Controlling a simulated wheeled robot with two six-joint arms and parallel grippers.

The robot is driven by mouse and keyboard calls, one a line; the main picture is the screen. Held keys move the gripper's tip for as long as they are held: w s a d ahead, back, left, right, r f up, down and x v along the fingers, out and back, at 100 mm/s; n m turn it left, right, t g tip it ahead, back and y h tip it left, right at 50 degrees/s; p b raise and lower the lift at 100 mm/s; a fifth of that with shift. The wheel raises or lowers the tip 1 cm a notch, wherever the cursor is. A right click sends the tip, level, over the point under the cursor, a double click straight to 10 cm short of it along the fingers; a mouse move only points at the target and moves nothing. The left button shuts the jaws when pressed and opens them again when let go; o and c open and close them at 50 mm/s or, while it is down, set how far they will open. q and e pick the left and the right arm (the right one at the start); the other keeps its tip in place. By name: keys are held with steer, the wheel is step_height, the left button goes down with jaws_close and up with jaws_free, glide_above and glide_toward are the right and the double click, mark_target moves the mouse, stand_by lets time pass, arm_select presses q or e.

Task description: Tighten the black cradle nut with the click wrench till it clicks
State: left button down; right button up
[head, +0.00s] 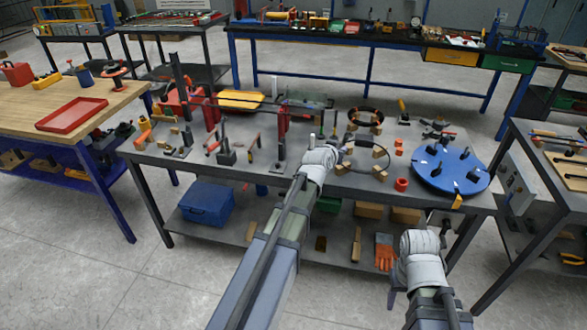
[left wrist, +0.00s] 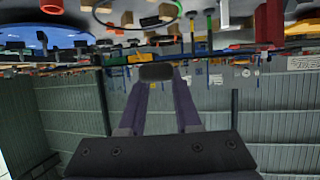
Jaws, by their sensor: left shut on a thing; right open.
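My left gripper (left wrist: 157,80) is shut on a dark, rounded thing (left wrist: 157,72) between its fingertips. Only its end shows, so I cannot tell whether it is the click wrench. In the head view my left arm reaches over the front edge of the middle table, and its pale wrist mostly hides the gripper (head: 322,142). My right gripper (head: 446,228) is open, low in front of the table's right end and mostly hidden by its wrist. I cannot pick out the black cradle nut among the small dark fixtures on the table.
The grey table (head: 350,183) holds red uprights with a bar (head: 245,106), a wire ring on wooden blocks (head: 366,150), a red ring (head: 401,184) and a blue round plate (head: 450,167). A wooden bench (head: 40,105) stands left, another table right. Floor in front is clear.

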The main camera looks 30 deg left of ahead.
arm_select(q)
steer(key=s+a+f+n+g+y+b, duration=0.1)
steer(key=s+a+f+n+y+b, duration=0.2)
steer(key=a, duration=0.6)
steer(key=s+a+f+n+y+b, duration=0.3)
steer(key=s+a+f+b, duration=0.1)
steer(key=a, duration=0.5)
steer(key=shift+s+a+f+g+y+b, duration=0.4)
steer(key=shift+f, duration=0.4)
steer(key=shift+s+d, duration=0.1)
step_height(320, 180, down, 6)
steer(key=b, duration=0.5)
steer(key=shift+r+b, duration=0.15)
steer(key=shift+b, duration=0.25)
steer(key=shift+f+b, duration=1.15)
steer(key=shift+f, duration=0.05)
